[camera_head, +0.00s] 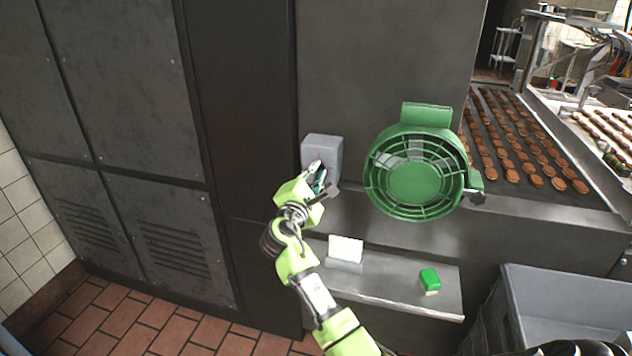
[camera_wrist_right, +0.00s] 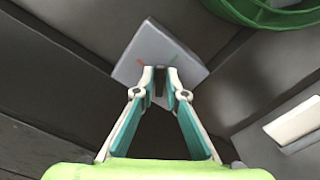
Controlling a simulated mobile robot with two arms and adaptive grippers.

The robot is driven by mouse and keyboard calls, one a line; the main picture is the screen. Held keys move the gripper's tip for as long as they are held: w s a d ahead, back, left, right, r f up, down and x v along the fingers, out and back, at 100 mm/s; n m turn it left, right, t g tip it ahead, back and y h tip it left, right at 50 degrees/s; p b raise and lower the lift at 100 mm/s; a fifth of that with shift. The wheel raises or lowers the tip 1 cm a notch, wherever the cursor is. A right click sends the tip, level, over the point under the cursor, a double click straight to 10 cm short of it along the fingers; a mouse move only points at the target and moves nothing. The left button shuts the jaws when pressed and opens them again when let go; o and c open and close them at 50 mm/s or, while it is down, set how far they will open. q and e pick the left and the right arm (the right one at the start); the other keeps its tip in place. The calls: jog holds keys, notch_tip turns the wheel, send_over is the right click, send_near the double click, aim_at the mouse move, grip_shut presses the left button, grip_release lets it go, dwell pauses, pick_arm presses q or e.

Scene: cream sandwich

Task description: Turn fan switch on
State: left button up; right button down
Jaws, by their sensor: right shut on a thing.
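The fan switch is a grey box (camera_head: 322,147) fixed to the dark panel, left of the green fan (camera_head: 413,183). My right gripper (camera_head: 319,168) is at the front of this box and partly covers it. In the right wrist view the switch box (camera_wrist_right: 150,44) lies straight ahead, with small red and green marks on its face. The switch's exact position cannot be told. My left gripper is not in view.
A steel shelf (camera_head: 388,289) below holds a white block (camera_head: 345,248) and a green-and-white item (camera_head: 430,281). A grey bin (camera_head: 508,300) stands at lower right. A conveyor with rows of brown cookies (camera_head: 520,140) runs behind the fan. Dark cabinets (camera_head: 120,130) stand at left.

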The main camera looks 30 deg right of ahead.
jog(key=shift+f+m+b, duration=0.15)
jog(key=shift+m+b, duration=1.3)
jog(key=shift+m, duration=0.25)
jog(key=shift+f+m+b, duration=0.15)
jog(key=shift+m+b, duration=1.25)
jog(key=shift+m, duration=0.3)
jog(key=c, duration=2.2)
grip_release()
jog(key=shift+r, duration=0.1)
jog(key=shift+o, duration=0.2)
jog(key=shift+s+a, duration=0.1)
jog(key=v, duration=0.7)
